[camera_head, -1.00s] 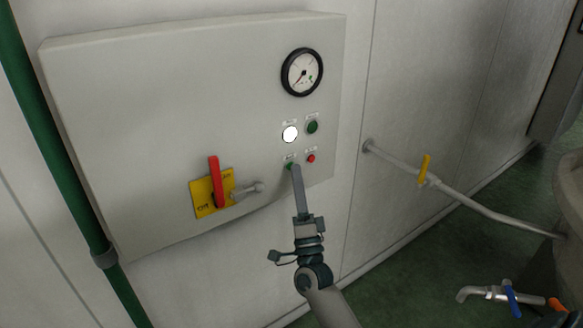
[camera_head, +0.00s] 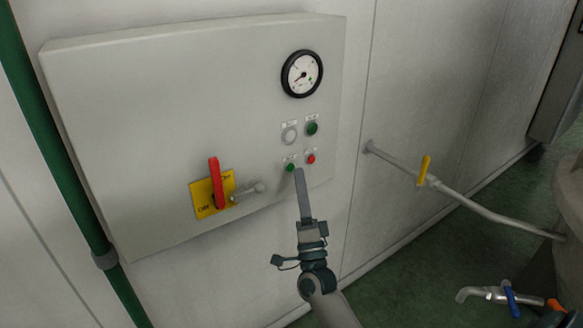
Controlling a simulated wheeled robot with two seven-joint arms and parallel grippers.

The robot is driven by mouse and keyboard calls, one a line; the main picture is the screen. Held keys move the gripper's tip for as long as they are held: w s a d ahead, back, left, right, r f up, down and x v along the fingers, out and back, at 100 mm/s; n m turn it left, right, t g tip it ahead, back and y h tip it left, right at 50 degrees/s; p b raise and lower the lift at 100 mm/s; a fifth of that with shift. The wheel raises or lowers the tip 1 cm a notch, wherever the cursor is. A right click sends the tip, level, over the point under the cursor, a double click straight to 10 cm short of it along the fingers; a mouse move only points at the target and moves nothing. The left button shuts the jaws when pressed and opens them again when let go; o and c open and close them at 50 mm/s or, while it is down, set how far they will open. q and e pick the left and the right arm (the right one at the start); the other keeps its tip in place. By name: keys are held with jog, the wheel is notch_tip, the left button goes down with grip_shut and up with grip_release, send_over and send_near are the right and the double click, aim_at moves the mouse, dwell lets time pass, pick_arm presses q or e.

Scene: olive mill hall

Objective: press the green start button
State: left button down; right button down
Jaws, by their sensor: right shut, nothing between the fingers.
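A small green button (camera_head: 291,167) sits low on the grey control panel (camera_head: 120,110), left of a small red button (camera_head: 311,159). A larger green round fitting (camera_head: 312,129) is above the red one; the labels are too small to read. My right gripper (camera_head: 299,172) is shut and empty, its tip just right of and below the lower green button. The whole button shows, and the tip appears apart from it. My left gripper is not in view.
A white round lamp (camera_head: 289,134), unlit, and a gauge (camera_head: 302,73) are on the panel. A red switch handle (camera_head: 216,183) sticks out on a yellow plate at lower left. A pipe with a yellow-handled valve (camera_head: 424,169) is to the right.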

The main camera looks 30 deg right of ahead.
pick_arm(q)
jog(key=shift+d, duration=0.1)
pick_arm(e)
jog(key=shift+h, duration=0.3)
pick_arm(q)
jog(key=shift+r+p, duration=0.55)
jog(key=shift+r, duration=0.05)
pick_arm(e)
jog(key=s, duration=0.5)
jog(key=shift+d, duration=0.2)
